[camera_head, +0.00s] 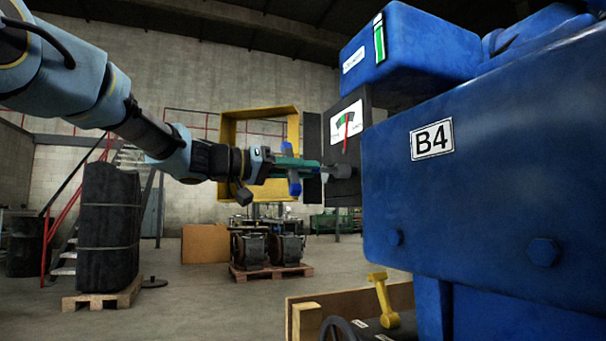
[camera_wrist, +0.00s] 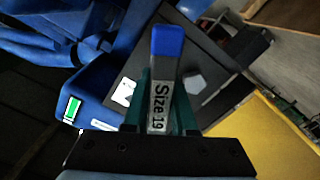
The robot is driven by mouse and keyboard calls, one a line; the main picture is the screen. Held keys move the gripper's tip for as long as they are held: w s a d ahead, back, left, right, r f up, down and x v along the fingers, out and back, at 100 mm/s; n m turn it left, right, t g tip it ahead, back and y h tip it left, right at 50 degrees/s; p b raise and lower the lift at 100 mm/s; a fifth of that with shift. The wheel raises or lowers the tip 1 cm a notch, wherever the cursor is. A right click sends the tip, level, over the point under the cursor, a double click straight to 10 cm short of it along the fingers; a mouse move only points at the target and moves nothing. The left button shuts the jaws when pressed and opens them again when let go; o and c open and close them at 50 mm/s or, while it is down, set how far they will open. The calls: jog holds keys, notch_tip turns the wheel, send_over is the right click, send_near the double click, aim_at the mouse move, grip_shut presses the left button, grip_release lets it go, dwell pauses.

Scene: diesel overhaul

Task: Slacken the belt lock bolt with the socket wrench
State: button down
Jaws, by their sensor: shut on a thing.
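My gripper (camera_head: 290,166) is shut on the socket wrench, with its teal fingers on either side of the tool. The wrench (camera_head: 294,184) has a blue-ended bar and a grey socket end pointing right. In the wrist view the wrench (camera_wrist: 167,50) has a blue tip and a "Size 19" label. The belt lock bolt (camera_head: 340,171) is a grey head on a dark plate, in line with the socket. In the wrist view the bolt's hex head (camera_wrist: 195,83) shows to the right of the wrench bar. I cannot tell whether socket and bolt touch.
A gauge (camera_head: 347,125) with a red needle sits above the bolt. The big blue engine block (camera_head: 480,190), marked B4, fills the right side. A wooden crate (camera_head: 345,302) with a yellow part is below.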

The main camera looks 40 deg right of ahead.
dwell(0.4)
jog(key=shift+b+x, duration=0.3)
jog(key=shift+x, duration=0.55)
jog(key=shift+r+n+p, duration=0.25)
jog(key=shift+n+p, duration=0.45)
jog(key=shift+n, duration=0.4)
jog(key=n+p, duration=0.1)
jog(key=n, duration=0.2)
jog(key=shift+a+r+p, duration=0.1)
jog(key=shift+p, duration=0.2)
jog(key=n+p, duration=0.3)
jog(key=n, duration=0.2)
jog(key=shift+r, duration=0.15)
jog(key=n+p, duration=0.5)
jog(key=shift+w+r+n, duration=0.1)
jog(key=shift+n, duration=0.3)
jog(key=n+p, duration=0.5)
jog(key=shift+n+p, duration=0.3)
jog(key=shift+p, duration=0.05)
jog(key=shift+f+b, duration=0.5)
jog(key=shift+b, duration=0.4)
